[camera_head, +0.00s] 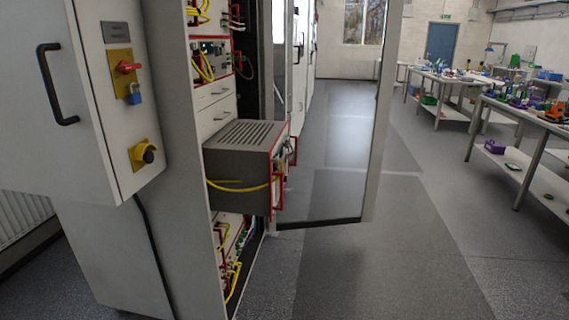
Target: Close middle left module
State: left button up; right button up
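The battery cycler cabinet (180,150) stands at the left with its front facing right. One grey module (238,160) with a slotted top sticks well out of the cabinet. Its front has red-framed handles (276,188), and a yellow cable (235,188) runs along its side. The module's rear is hidden inside the cabinet. Neither of my grippers shows in this view.
The cabinet's glass door (372,130) stands open beyond the module. Other modules (210,60) sit above it in the rack, with cabling below. Workbenches (530,115) stand at the right. The floor (400,260) in front is clear.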

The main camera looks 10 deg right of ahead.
aim_at(243, 151)
jog(key=l, duration=0.55)
jog(key=i+l+u, duration=0.1)
jog(key=i+l, duration=0.45)
jog(key=i+l+u, duration=0.15)
jog(key=l, duration=0.3)
jog(key=i+l+u, duration=0.1)
jog(key=i+l, duration=0.45)
jog(key=l, duration=0.2)
jog(key=i+l+u, duration=0.15)
jog(key=l, duration=0.25)
jog(key=i+l, duration=0.3)
jog(key=l+u, duration=0.05)
